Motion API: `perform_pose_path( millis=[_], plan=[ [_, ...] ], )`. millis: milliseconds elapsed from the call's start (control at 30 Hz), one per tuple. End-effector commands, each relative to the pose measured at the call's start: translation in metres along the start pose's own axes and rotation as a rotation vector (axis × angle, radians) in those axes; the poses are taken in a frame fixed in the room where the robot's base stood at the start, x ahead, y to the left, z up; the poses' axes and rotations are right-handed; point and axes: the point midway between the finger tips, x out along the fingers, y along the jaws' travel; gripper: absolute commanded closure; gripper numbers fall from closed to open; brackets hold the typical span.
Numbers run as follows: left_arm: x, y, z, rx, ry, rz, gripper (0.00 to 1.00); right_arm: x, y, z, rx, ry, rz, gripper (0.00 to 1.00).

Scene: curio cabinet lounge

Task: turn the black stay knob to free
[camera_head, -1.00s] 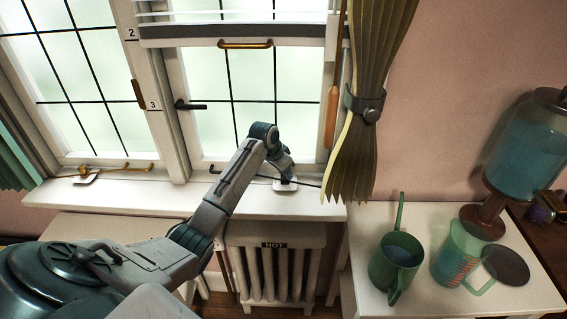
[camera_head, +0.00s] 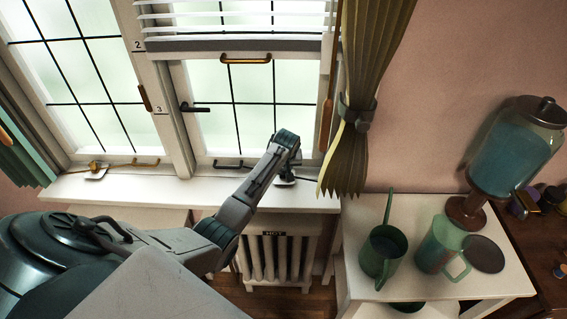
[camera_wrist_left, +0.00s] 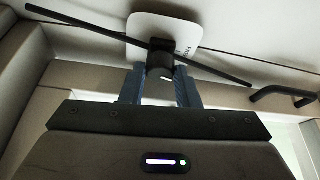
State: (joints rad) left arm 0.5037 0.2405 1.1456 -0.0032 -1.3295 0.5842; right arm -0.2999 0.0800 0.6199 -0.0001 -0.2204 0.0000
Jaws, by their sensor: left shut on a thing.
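The black stay knob (camera_wrist_left: 159,73) sits on a white plate (camera_wrist_left: 146,28) on the window sill. A thin black rod (camera_wrist_left: 90,32) crosses the plate behind the knob. My left gripper (camera_wrist_left: 160,88) is shut on the knob, with one blue-grey finger on each side of it. A white mark shows on the knob's end. Some lettering on the plate is too small to read surely. In the head view the left gripper (camera_head: 286,176) reaches down to the sill below the right window, and it mostly hides the knob. My right gripper is not in view.
A brass stay (camera_head: 97,168) sits on the sill at left. A curtain (camera_head: 362,90) hangs right of the gripper, and a radiator (camera_head: 275,258) stands below. A green watering can (camera_head: 383,250), a jug (camera_head: 437,250) and a dispenser (camera_head: 512,150) stand at right.

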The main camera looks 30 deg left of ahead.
Motion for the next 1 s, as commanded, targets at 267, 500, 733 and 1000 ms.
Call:
perform_pose_path(
  millis=[267,500,733,1000],
  plan=[
    [-0.0021,0.0020,-0.0026,-0.168,0.004,-0.067,0.94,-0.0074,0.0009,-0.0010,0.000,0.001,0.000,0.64],
    [-0.0018,0.0026,-0.0028,-0.246,0.004,-0.099,0.94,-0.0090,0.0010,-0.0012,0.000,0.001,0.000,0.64],
    [-0.0015,0.0025,-0.0029,-0.270,0.004,-0.108,0.94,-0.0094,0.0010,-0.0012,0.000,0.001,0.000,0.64],
    [-0.0015,0.0025,-0.0029,-0.271,0.004,-0.108,0.94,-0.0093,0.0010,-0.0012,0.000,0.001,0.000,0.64]
  ],
)
